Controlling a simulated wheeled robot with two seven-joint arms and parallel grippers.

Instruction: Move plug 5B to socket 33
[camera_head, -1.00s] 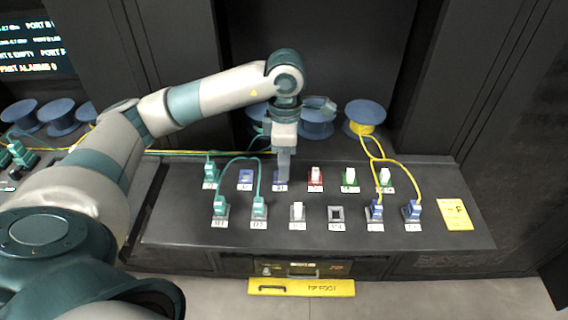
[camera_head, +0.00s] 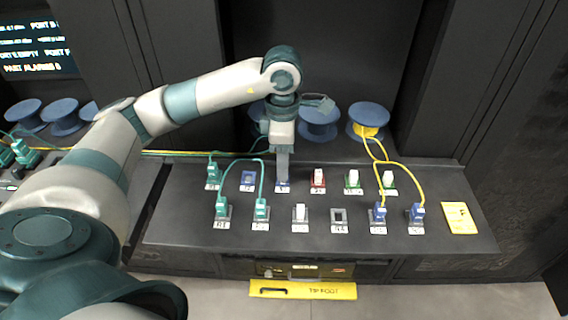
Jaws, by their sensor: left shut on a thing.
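My left gripper (camera_head: 282,170) points straight down over the third position of the back row on the dark panel (camera_head: 170,232). It is shut on a plug, which the fingers mostly hide, at a blue socket (camera_head: 283,187). I cannot tell whether the plug is seated. The labels are too small to read, so I cannot pick out plug 5B or socket 33 by number. An empty blue socket (camera_head: 248,181) lies just left of the gripper. An empty grey socket (camera_head: 339,215) is in the front row. My right gripper is not in view.
Teal plugs (camera_head: 222,208) with looped cables stand at left. A red-socket plug (camera_head: 318,178), green-socket plugs (camera_head: 353,179) and blue plugs (camera_head: 417,211) with yellow cables stand at right. Cable spools (camera_head: 371,115) line the back. A yellow card (camera_head: 459,218) lies at far right.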

